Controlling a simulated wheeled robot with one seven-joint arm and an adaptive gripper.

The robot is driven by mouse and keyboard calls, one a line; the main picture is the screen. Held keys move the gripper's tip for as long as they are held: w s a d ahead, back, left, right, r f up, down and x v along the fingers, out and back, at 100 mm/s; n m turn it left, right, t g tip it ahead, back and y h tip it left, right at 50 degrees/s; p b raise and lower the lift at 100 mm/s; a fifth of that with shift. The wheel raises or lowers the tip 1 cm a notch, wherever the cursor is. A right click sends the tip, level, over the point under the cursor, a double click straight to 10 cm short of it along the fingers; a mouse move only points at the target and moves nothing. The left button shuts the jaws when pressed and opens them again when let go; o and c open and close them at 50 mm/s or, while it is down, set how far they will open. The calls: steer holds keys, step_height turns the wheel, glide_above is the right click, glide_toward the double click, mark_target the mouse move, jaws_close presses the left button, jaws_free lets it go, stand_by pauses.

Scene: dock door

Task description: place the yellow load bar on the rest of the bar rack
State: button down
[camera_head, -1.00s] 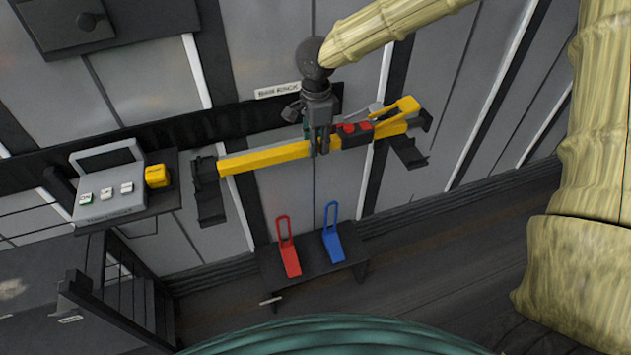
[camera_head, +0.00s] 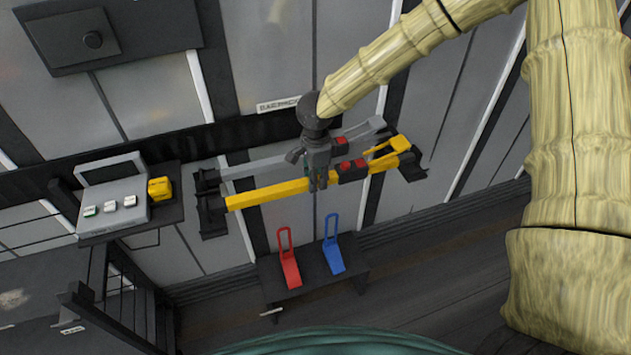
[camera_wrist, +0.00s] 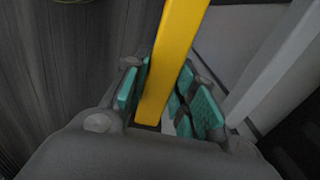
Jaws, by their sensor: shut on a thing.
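The yellow load bar (camera_head: 268,194) spans the front of the bar rack, tilted up to the right in the head view. It has a black block with red buttons and a yellow handle near its right end. My gripper (camera_head: 318,187) is shut around its middle. In the wrist view the bar (camera_wrist: 176,50) runs between the green finger pads (camera_wrist: 160,100). The rack shows as a dark left bracket (camera_head: 211,222) and a dark right bracket (camera_head: 413,170). The bar's ends are close to the front of these brackets; I cannot tell whether they touch.
A grey bar (camera_head: 260,168) with a red button lies behind the yellow bar. A grey control box (camera_head: 112,200) and a yellow block (camera_head: 160,189) are on a shelf at left. A red chock (camera_head: 290,270) and a blue chock (camera_head: 333,255) stand on a low stand below.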

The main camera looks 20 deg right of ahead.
steer(key=shift+f, duration=0.9)
steer(key=shift+f, duration=0.15)
steer(key=c, duration=1.2)
jaws_free()
steer(key=shift+o, duration=0.2)
step_height(320, 180, up, 12)
steer(key=shift+r+b, duration=0.1)
steer(key=shift+b, duration=1.05)
